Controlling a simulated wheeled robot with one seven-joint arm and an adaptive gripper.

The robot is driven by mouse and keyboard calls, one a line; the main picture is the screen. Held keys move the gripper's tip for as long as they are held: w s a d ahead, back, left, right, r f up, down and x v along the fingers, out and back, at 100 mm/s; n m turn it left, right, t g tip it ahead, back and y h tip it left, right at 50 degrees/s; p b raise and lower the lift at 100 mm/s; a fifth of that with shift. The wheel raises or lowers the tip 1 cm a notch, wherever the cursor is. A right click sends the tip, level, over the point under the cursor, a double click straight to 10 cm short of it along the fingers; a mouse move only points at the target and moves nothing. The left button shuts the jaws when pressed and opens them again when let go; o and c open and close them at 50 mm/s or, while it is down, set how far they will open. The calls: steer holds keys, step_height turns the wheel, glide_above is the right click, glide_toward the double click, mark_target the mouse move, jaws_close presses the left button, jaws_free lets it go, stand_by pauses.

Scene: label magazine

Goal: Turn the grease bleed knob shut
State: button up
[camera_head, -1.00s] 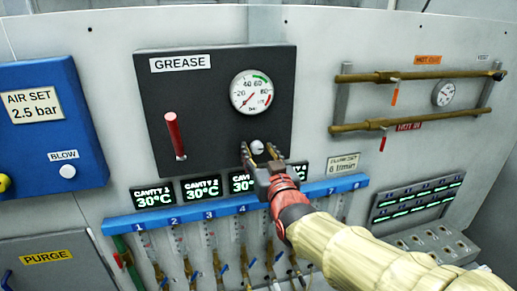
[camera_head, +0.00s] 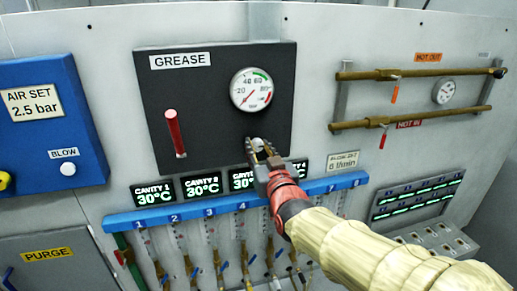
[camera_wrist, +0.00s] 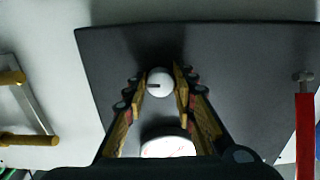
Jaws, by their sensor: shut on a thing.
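The grease bleed knob is a small round white knob (camera_wrist: 160,83) with a dark mark on its face. It sits on the dark grease panel (camera_head: 190,95), below the round pressure gauge (camera_head: 251,90). In the head view the knob (camera_head: 257,143) shows just past my fingertips. My gripper (camera_head: 260,148) is at the knob, and in the wrist view its fingers (camera_wrist: 160,88) stand on both sides of it, shut on it. The knob's dark mark points left in the wrist view. The gauge's lower part is hidden between my fingers in the wrist view.
A red lever (camera_head: 174,133) is on the left of the grease panel. Below are cavity displays (camera_head: 202,186) and a blue manifold rail (camera_head: 190,215) with flow tubes. Brass pipes (camera_head: 410,120) run at the right. A blue air box (camera_head: 40,115) is at the left.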

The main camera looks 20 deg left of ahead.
steer(key=shift+c, duration=1.1)
steer(key=shift+b, duration=0.3)
steer(key=n+b, duration=0.2)
steer(key=b, duration=0.1)
steer(key=shift+f+n, duration=0.2)
steer(key=shift+n, duration=0.1)
steer(key=n+b, duration=0.2)
steer(key=b, duration=0.1)
steer(key=shift+n, duration=0.3)
steer(key=n+b, duration=0.2)
steer(key=shift+r+n, duration=0.1)
steer(key=shift+n, duration=0.3)
steer(key=n+b, duration=0.1)
steer(key=n, duration=0.3)
steer(key=shift+r, duration=0.1)
steer(key=n, duration=0.5)
steer(key=shift+n, duration=0.4)
